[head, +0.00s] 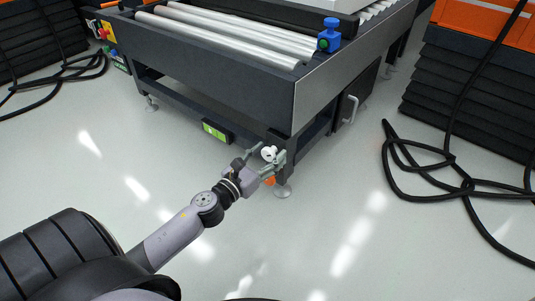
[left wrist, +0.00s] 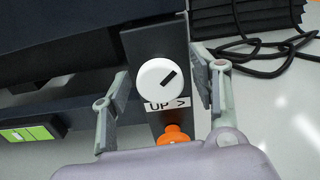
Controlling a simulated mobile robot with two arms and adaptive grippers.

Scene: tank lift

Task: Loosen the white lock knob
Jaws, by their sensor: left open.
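The white lock knob (left wrist: 160,79) is a round disc with a black slot mark slanting up to the right. It sits on the dark leg of the roller table, above a label reading "UP >" (left wrist: 167,104). The knob also shows in the head view (head: 269,153). My left gripper (head: 266,160) is at that leg. In the left wrist view its fingers (left wrist: 160,88) are open, one on each side of the knob, with visible gaps and no clear contact. My right gripper is not in view.
An orange part (left wrist: 174,135) sits below the label. A green-labelled box (head: 215,131) hangs under the roller table (head: 220,80). A blue fitting (head: 329,36) is on its top corner. Black cables (head: 440,180) lie on the floor at right. The floor in front is clear.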

